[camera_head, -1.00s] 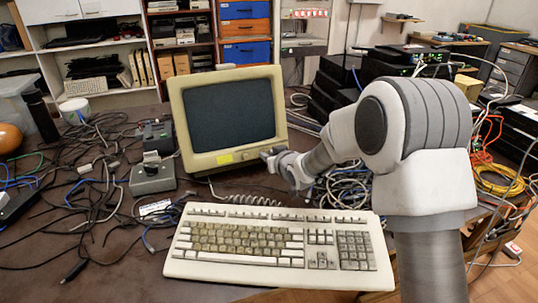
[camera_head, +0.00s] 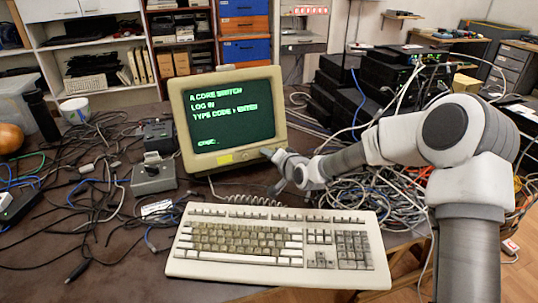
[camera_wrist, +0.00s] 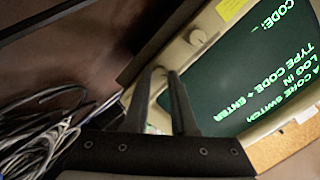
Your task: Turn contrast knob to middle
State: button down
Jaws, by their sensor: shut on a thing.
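The beige monitor (camera_head: 181,107) stands on the table, its dark screen lit with green text. In the wrist view the monitor's front panel (camera_wrist: 177,57) runs diagonally, with two round knobs on it. One knob (camera_wrist: 160,71) is between the tips of my gripper (camera_wrist: 160,76), which is shut on it. The other knob (camera_wrist: 198,37) is free, farther up the panel. No label or pointer mark can be read on either knob. In the head view my gripper (camera_head: 267,153) is at the monitor's lower right corner and hides the held knob.
A beige keyboard (camera_head: 280,246) lies in front of the monitor. A grey box with a lever (camera_head: 153,178) and many loose cables lie to the left. More cables (camera_head: 375,190) and stacked black devices (camera_head: 340,85) are at the right.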

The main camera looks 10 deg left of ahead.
jog(key=m, duration=0.5)
jog(key=shift+f+m+b, duration=0.1)
jog(key=shift+m+b, duration=0.2)
jog(key=shift+b, duration=0.05)
jog(key=shift+m+y+b, duration=0.4)
jog(key=shift+m+b, duration=0.1)
jog(key=shift+m, duration=1.8)
jog(key=shift+t, duration=0.3)
jog(key=c, duration=0.7)
grip_release()
jog(key=shift+c, duration=0.2)
jog(key=p+v, duration=0.4)
jog(key=v, duration=1.3)
jog(key=shift+r, duration=0.2)
jog(key=shift+s+d, duration=0.1)
jog(key=shift+d, duration=0.05)
